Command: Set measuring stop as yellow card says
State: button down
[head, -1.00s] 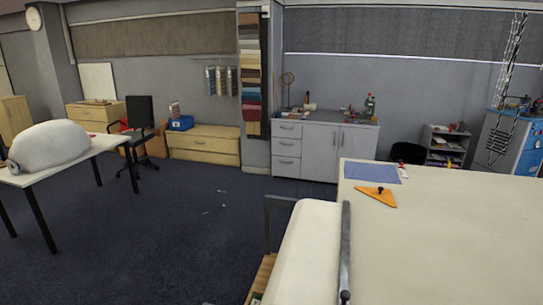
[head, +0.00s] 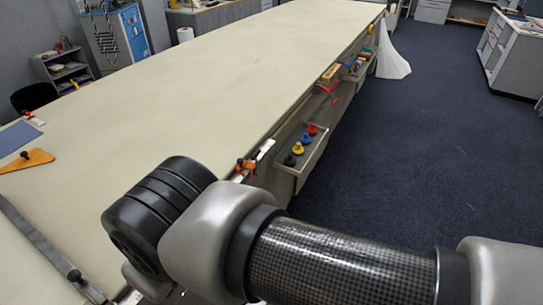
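The long cloth table (head: 200,95) runs from the lower left to the top of the head view. On its right edge, a short metal rail (head: 264,149) carries a small orange-and-black piece (head: 245,166), which may be the measuring stop. I cannot read any scale there. No yellow card can be made out for certain; a tiny yellow spot (head: 75,84) shows at the table's left edge. My arm crosses the lower right foreground and hides part of the near table edge. My gripper cannot be seen.
A side tray (head: 312,152) below the table edge holds several coloured knobs. Farther trays (head: 357,70) hold small tools. An orange triangle (head: 27,160), a blue sheet (head: 16,137) and a long metal bar (head: 38,243) lie at left. The dark carpet (head: 430,150) at right is open.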

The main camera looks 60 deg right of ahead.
aim_at(246, 167)
jog(key=z, duration=1.7)
